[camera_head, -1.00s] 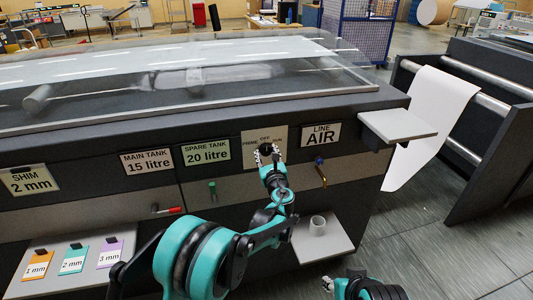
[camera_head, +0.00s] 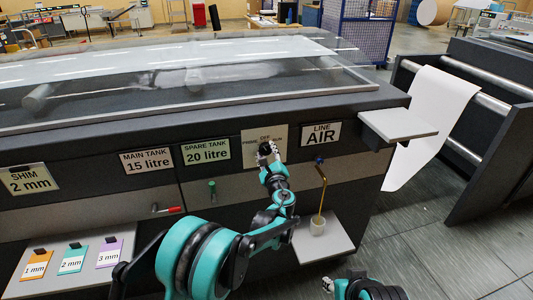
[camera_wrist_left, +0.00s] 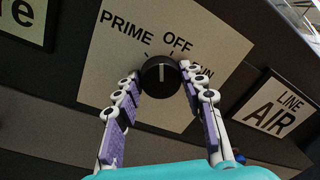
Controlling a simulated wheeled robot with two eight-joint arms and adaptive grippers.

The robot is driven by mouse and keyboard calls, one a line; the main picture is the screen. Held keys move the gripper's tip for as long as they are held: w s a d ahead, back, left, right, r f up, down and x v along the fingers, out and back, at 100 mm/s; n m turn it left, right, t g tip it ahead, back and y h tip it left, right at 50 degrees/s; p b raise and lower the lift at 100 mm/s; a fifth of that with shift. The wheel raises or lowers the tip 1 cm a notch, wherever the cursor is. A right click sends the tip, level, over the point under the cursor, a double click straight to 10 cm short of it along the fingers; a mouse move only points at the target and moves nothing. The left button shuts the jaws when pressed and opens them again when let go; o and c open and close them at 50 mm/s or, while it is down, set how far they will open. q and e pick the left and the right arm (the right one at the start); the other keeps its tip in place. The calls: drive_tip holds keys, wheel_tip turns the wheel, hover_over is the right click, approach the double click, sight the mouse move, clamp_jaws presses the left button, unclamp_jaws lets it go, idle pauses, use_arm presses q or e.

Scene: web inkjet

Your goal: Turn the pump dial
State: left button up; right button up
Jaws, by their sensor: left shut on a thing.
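The pump dial (camera_wrist_left: 158,78) is a round black knob with a white mark, on a beige plate (camera_wrist_left: 122,72) lettered PRIME, OFF and RUN. In the left wrist view the mark points up the picture, near the OFF side; its exact setting is hard to tell. My left gripper (camera_head: 267,151) is shut on the dial, one finger on each side, and hides part of RUN. In the head view the gripper covers most of the dial on its plate (camera_head: 250,146). My right gripper (camera_head: 341,287) is at the bottom edge, partly cut off, away from the panel.
A LINE AIR label (camera_head: 320,135) is right of the dial. A green knob (camera_head: 212,188) and red-tipped lever (camera_head: 168,210) are left. A side shelf (camera_head: 400,124) juts out right.

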use_arm(q)
drive_tip(key=n, duration=0.6)
drive_tip(key=shift+f+y, duration=0.1)
drive_tip(key=shift+y, duration=0.2)
drive_tip(key=shift+n, duration=0.4)
drive_tip(key=o, duration=1.2)
drive_tip(key=shift+c, duration=0.2)
drive_tip(key=v, duration=1.2)
drive_tip(key=shift+f, duration=0.15)
